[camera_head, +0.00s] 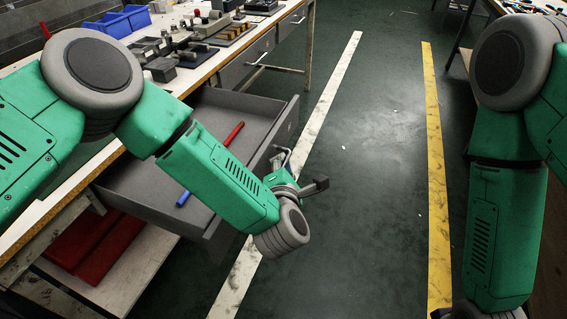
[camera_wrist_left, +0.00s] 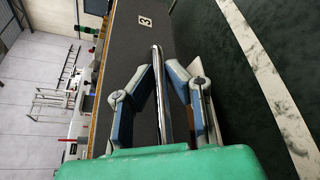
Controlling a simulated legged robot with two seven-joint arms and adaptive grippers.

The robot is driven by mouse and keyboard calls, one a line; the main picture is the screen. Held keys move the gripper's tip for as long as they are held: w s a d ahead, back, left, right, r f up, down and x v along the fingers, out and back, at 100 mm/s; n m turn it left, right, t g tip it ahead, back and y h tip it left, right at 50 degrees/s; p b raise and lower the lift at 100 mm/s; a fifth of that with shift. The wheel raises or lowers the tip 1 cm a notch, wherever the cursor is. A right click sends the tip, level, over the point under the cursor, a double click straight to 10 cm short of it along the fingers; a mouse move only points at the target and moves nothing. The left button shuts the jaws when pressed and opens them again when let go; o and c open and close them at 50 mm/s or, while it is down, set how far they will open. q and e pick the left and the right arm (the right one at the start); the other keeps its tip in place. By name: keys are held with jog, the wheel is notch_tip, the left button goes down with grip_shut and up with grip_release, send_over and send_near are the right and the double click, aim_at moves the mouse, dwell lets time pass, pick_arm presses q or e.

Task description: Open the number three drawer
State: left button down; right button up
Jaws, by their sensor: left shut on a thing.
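The number three drawer (camera_head: 245,106) is a grey drawer pulled well out from under the workbench, its inside showing. Its front (camera_wrist_left: 130,62) carries a label with a 3 (camera_wrist_left: 146,20) in the left wrist view. My left gripper (camera_head: 284,172) is at the drawer front, shut on its handle (camera_head: 281,156). In the left wrist view the shiny bar handle (camera_wrist_left: 159,88) runs between the two fingers of the left gripper (camera_wrist_left: 160,78). My left forearm hides part of the drawer. My right arm hangs at the right; its gripper is out of view.
A red tool (camera_head: 235,133) and a blue piece (camera_head: 183,198) lie in the drawer. The workbench (camera_head: 222,60) holds blue bins (camera_head: 112,24) and metal blocks. Another closed drawer (camera_head: 250,60) is further along. Red trays (camera_head: 112,262) lie on the lower shelf. The floor aisle is clear.

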pick_arm(q)
jog(key=c, duration=1.7)
grip_release()
jog(key=shift+s+f, duration=0.25)
jog(key=shift+f, duration=0.1)
jog(key=shift+c, duration=0.2)
jog(key=shift+o, duration=0.7)
jog(key=shift+d+r, duration=0.2)
jog(key=shift+d, duration=0.15)
jog(key=v, duration=1.1)
jog(key=shift+s, duration=0.35)
jog(key=shift+r, duration=0.1)
